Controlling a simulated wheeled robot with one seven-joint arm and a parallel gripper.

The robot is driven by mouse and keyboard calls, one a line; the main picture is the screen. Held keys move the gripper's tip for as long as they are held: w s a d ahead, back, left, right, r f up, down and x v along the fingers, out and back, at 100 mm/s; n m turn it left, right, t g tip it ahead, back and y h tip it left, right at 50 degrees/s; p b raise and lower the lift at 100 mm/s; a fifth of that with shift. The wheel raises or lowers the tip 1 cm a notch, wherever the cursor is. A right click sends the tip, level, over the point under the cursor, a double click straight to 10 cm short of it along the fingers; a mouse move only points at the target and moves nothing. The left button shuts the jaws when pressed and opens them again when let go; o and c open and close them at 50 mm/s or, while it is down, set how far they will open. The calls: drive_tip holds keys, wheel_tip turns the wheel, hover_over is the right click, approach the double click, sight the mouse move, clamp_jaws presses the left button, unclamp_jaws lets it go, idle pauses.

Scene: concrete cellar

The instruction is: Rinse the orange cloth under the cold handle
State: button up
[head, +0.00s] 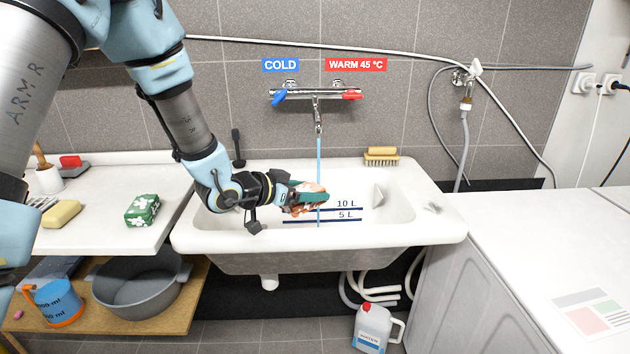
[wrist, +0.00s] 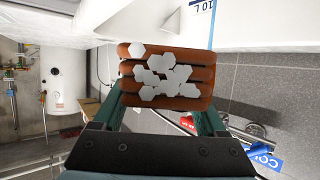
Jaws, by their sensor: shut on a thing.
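My gripper (head: 309,196) is over the white sink (head: 440,226), its green fingers shut on the orange cloth (head: 303,207). In the wrist view the cloth (wrist: 207,74) is a folded, ribbed bundle with white hexagon patches, held between both fingers (wrist: 163,100). The blue cold handle (head: 279,98) is on the left of the wall tap (head: 317,102), under the COLD sign. A thin blue water stream (head: 319,155) falls from the spout, passing in line with the cloth in the head view. I cannot tell exactly where it strikes the cloth.
The red warm handle (head: 352,96) is on the tap's right. A brush (head: 381,156) stands on the sink's back rim. A green patterned box (head: 142,210) and a yellow block (head: 61,214) lie on the left counter. A white machine top (head: 540,235) is at right.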

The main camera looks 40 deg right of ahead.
sight(311, 184)
drive_tip(key=shift+w+d+f, duration=0.15)
drive_tip(key=shift+w+d, duration=0.5)
drive_tip(key=shift+d, duration=0.1)
drive_tip(key=shift+w+d+f, duration=0.1)
drive_tip(key=shift+w+d, duration=0.5)
drive_tip(key=shift+d, duration=0.1)
drive_tip(key=w+d+f+p, duration=0.1)
drive_tip(key=w+d+f, duration=0.1)
drive_tip(key=w+d, duration=0.5)
drive_tip(key=shift+w+d, duration=0.15)
drive_tip(key=shift+d, duration=0.2)
drive_tip(key=shift+f, duration=0.1)
